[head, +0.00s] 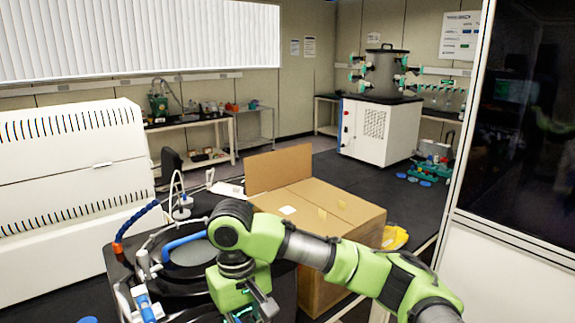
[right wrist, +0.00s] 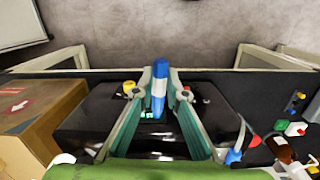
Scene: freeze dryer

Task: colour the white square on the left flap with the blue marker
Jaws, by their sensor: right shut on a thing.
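A cardboard box (head: 352,222) stands right of centre in the head view, with one flap (head: 280,168) raised at its back. A small white square (head: 287,210) lies on the left part of its top. My right gripper (head: 252,308) hangs in front of the box, to the left, its fingers partly cut off by the lower edge. In the right wrist view the right gripper (right wrist: 160,92) is shut on the blue marker (right wrist: 159,85), which has a white band and stands between the fingers, apart from the box. My left gripper is not in view.
Round black equipment with a blue handle (head: 185,240) and tubes stands left of my right arm. A yellow item (head: 395,237) lies right of the box. A large white machine (head: 70,190) fills the left.

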